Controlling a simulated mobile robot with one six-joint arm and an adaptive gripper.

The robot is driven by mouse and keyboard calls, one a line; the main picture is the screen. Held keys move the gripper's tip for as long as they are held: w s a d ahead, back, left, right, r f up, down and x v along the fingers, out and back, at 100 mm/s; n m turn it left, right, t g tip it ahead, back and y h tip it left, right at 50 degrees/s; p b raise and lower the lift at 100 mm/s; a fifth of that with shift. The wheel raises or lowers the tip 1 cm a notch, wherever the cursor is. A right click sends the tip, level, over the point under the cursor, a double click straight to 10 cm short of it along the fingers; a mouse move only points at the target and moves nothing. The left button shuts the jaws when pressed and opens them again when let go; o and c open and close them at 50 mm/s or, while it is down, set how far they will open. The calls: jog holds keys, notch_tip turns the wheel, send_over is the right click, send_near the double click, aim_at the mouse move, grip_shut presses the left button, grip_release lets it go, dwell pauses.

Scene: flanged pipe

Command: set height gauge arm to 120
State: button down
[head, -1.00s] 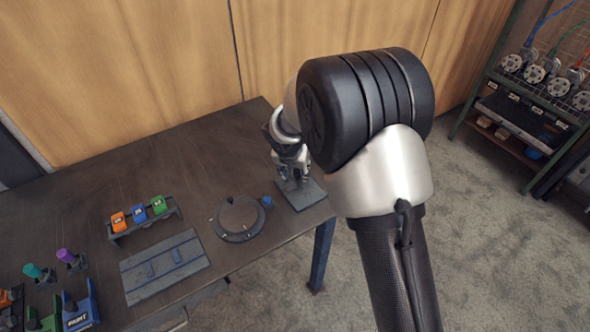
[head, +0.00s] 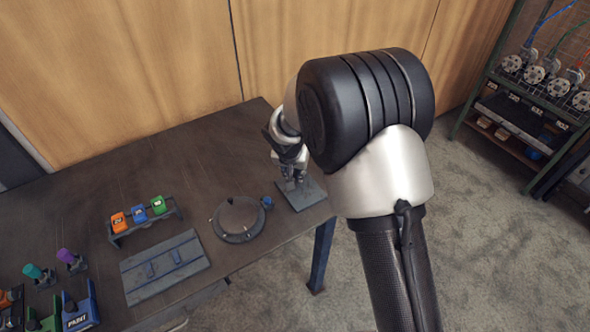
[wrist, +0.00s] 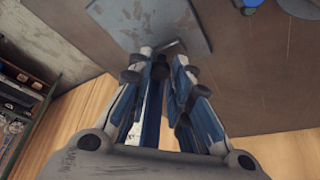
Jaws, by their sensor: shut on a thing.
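The height gauge stands at the table's right end. Its flat grey base plate (head: 303,195) shows in the head view, and the plate (wrist: 150,22) also shows in the wrist view. My gripper (head: 293,176) is above the plate, pointing down and hiding most of the upright. In the wrist view my gripper (wrist: 161,62) is shut on the height gauge arm, which is mostly hidden between the fingers. A blue upright (wrist: 153,105) shows between the fingers. I cannot read any scale or height value.
A round dark turntable (head: 239,217) with a blue knob sits left of the gauge. A rack of coloured blocks (head: 141,216) and a grey slotted board (head: 165,266) lie further left. The table's back is clear. Shelving (head: 520,115) stands at far right.

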notch_tip(320, 180, up, 11)
jog(key=p, duration=0.4)
jog(key=c, duration=1.5)
grip_release()
jog(key=shift+f, duration=0.1)
jog(key=shift+o, duration=0.2)
notch_tip(320, 180, up, 10)
send_over(295, 174)
jog(key=s, duration=0.4)
jog(key=shift+s+a+r, duration=0.35)
jog(key=shift+a+r, duration=0.1)
jog(key=shift+r, duration=0.1)
